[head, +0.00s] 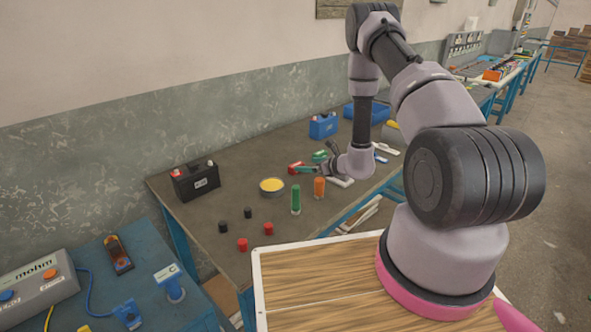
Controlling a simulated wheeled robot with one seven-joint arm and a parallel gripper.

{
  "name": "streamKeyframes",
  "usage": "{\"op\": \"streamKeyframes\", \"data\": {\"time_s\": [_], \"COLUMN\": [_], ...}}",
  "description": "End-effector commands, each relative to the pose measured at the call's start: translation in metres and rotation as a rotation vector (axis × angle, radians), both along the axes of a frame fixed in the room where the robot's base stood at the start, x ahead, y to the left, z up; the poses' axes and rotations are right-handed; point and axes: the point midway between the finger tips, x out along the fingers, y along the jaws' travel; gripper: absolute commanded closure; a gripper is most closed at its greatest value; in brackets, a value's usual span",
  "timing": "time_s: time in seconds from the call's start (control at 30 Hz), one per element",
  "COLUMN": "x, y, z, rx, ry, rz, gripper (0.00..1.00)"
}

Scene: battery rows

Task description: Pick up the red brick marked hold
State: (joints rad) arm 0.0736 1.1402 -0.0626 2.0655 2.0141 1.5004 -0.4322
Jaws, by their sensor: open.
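A small red block (294,168), which looks like the red brick, lies on the dark workbench top (235,170). Any mark on it is too small to read. My gripper (318,166) reaches in from the right, low over the bench, with its fingers towards the red block. It is open and the fingertips are close to the block's right side. I cannot tell whether they touch it. A green piece (319,156) lies just behind the fingers.
A round tin with yellow contents (271,185), a green cylinder (295,203) and an orange cylinder (319,188) stand in front of the gripper. A black battery (196,182) stands left, a blue one (323,125) behind. Small red and black cylinders (242,244) stand at front left.

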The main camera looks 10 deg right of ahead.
Motion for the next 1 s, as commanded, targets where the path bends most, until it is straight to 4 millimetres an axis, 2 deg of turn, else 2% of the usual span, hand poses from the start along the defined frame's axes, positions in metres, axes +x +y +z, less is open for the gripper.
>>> {"op": "streamKeyframes", "data": {"time_s": [0.6, 0.87, 0.97, 1.0], "x": [0.053, 0.055, 0.055, 0.055], "y": [0.037, 0.039, 0.039, 0.039], "z": [-0.029, -0.03, -0.03, -0.03], "rx": [0.0, 0.0, 0.0, 0.0], "ry": [-0.001, 0.0, 0.0, 0.0], "rz": [0.0, 0.001, 0.001, 0.001], "gripper": [0.0, 0.0, 0.34, 0.5]}}
